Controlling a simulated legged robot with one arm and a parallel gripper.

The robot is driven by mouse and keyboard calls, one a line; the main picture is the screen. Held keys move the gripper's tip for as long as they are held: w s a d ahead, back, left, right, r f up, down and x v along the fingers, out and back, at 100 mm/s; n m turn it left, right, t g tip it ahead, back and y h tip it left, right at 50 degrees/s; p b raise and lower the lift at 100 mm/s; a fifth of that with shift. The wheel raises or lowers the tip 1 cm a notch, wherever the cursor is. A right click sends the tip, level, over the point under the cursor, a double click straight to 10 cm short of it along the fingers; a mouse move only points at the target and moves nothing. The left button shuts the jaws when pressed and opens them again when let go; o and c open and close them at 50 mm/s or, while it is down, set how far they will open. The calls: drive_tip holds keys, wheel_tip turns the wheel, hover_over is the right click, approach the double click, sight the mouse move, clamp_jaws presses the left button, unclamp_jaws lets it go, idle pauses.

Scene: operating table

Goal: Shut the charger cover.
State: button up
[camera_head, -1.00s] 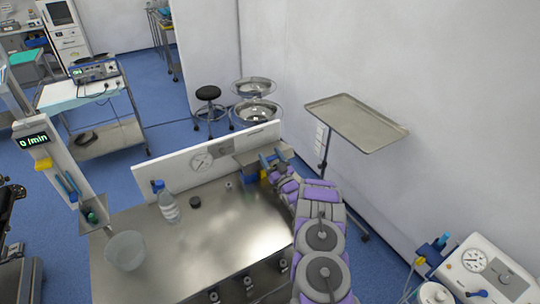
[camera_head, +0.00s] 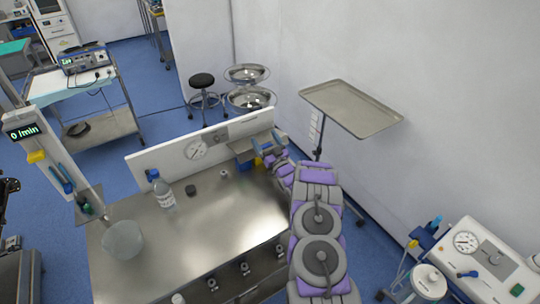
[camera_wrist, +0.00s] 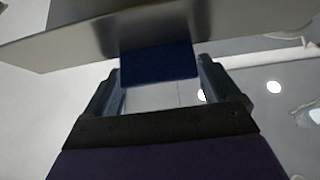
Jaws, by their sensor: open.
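The charger cover (camera_head: 247,148) seems to be the grey metal flap at the back right of the steel bench, sticking out from the white back panel. A blue and yellow part (camera_head: 256,164) shows below it, partly hidden by my arm. In the wrist view, a broad metal plate (camera_wrist: 240,28), likely the cover, crosses the top, with a dark blue block (camera_wrist: 158,64) under it. My gripper (camera_head: 270,142) is open at the flap's right end. In the wrist view its fingers (camera_wrist: 157,78) stand either side of the blue block. I cannot tell whether they touch it.
The steel bench (camera_head: 220,222) holds a bottle (camera_head: 164,192), a dark round cap (camera_head: 190,190) and a clear bowl (camera_head: 122,240). The white back panel (camera_head: 165,158) has a dial. A metal tray on a stand (camera_head: 350,108) is to the right. The bench middle is clear.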

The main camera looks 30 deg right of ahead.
wheel_tip(320, 180, up, 2)
drive_tip(key=shift+d+r, duration=0.1)
drive_tip(key=s+a+p, duration=0.1)
drive_tip(key=s+a, duration=0.2)
drive_tip(key=s, duration=0.4)
drive_tip(key=s+a, duration=0.2)
drive_tip(key=s, duration=0.6)
drive_tip(key=shift+a+r+p, duration=0.35)
drive_tip(key=shift+a+r, duration=0.05)
drive_tip(key=shift+r, duration=0.05)
